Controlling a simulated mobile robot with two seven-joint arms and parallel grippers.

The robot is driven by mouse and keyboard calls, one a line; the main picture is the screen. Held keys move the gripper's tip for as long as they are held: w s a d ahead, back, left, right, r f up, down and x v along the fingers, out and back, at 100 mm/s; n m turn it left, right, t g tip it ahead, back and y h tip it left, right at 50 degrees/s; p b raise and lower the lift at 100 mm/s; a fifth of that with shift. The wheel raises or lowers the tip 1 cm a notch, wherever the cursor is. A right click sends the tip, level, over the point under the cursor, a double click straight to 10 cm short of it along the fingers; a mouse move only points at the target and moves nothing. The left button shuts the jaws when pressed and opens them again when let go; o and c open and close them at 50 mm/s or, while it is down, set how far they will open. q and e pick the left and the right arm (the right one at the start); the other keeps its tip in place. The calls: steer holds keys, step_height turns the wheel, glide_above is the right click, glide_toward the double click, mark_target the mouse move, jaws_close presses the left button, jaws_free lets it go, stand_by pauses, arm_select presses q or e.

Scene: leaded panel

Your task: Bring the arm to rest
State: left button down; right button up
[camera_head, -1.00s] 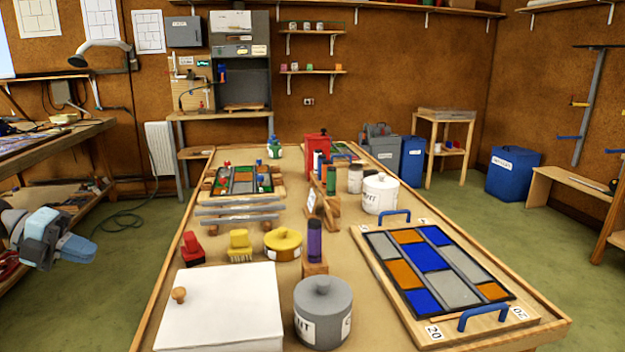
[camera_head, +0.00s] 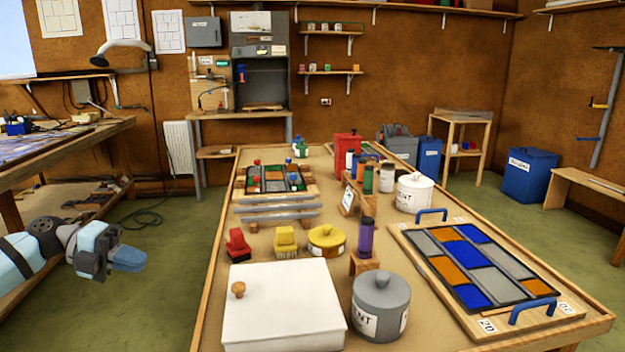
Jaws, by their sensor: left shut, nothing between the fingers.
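My left gripper (camera_head: 128,258) shows at the left side of the head view, at the end of my light blue and grey arm. It is shut and empty. It hangs over the green floor, left of the long wooden table (camera_head: 212,290) and apart from it. My right gripper is out of view.
A workbench (camera_head: 125,165) stands at the left. Green floor lies open between bench and table.

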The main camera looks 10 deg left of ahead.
arm_select(q)
steer(key=d+f+g+h, duration=0.1)
steer(key=d+f+h, duration=0.1)
steer(key=d, duration=0.4)
steer(key=s+d+f+n+t+y, duration=0.15)
steer(key=s+f+n+t, duration=0.25)
steer(key=f+n+t, duration=0.6)
steer(key=s+a+f+n+g+y, duration=0.3)
steer(key=s+f+n+y, duration=0.85)
steer(key=s+f, duration=0.9)
steer(key=w+d+r+n+t, duration=0.1)
steer(key=w+d+n+t, duration=0.15)
steer(key=d+n, duration=1.05)
step_height(320, 180, up, 17)
steer(key=s+d+m+p, duration=0.2)
steer(key=m+p, duration=0.2)
steer(key=p, duration=2.2)
steer(key=shift+s+r+p, duration=0.15)
steer(key=shift+p, duration=0.2)
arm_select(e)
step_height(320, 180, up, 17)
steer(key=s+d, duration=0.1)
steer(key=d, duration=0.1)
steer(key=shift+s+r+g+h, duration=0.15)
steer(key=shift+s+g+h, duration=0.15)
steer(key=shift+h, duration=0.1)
